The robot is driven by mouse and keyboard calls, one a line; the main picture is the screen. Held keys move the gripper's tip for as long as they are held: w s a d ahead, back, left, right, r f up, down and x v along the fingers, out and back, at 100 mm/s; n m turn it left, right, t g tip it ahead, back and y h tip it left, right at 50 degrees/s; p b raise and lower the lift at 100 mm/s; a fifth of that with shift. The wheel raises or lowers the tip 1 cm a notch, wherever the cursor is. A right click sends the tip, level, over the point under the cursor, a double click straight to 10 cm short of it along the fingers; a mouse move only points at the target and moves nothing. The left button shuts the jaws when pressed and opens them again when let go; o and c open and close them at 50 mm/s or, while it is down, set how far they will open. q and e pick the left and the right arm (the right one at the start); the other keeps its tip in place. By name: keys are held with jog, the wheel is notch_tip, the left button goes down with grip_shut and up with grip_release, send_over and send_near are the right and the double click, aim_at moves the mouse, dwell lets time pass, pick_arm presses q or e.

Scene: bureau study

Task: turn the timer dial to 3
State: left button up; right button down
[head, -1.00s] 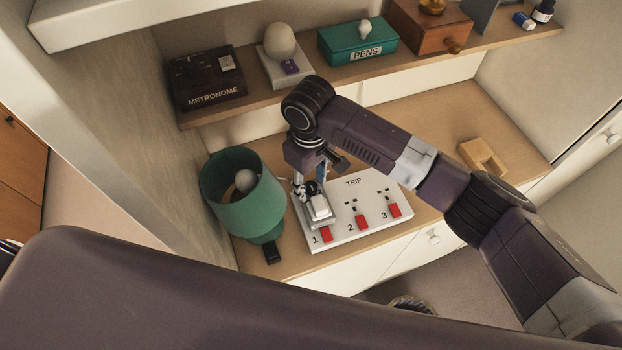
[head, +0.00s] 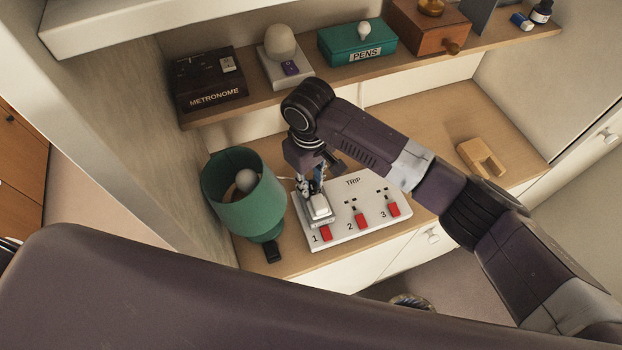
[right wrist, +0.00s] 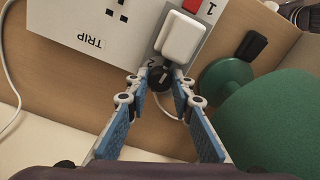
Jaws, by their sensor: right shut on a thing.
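The timer is a grey unit with a white plug (right wrist: 181,38) on it, in socket 1 of the white TRIP power strip (head: 353,240). Its dark round dial (right wrist: 160,76) with a pale mark shows at the timer's end in the right wrist view, with a "2" beside it. My right gripper (right wrist: 161,88) points down at the dial, its two blue-padded fingers shut on the dial from both sides. In the head view my right gripper (head: 312,190) hides most of the dial. My left gripper is not in view.
A green lamp (head: 245,205) stands close left of the strip, with a black switch (head: 272,252) before it. Red switches line the strip's front edge. A wooden block (head: 481,158) lies to the right. The shelf behind holds a metronome box (head: 209,82) and a pens box (head: 357,43).

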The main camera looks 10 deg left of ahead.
jog(key=shift+s+r+m+p, duration=0.1)
jog(key=shift+m+p, duration=0.25)
jog(key=shift+m, duration=1.35)
jog(key=m, duration=0.4)
jog(key=shift+a, duration=0.1)
jog(key=shift+m, duration=1.8)
jog(key=c, duration=1.7)
grip_release()
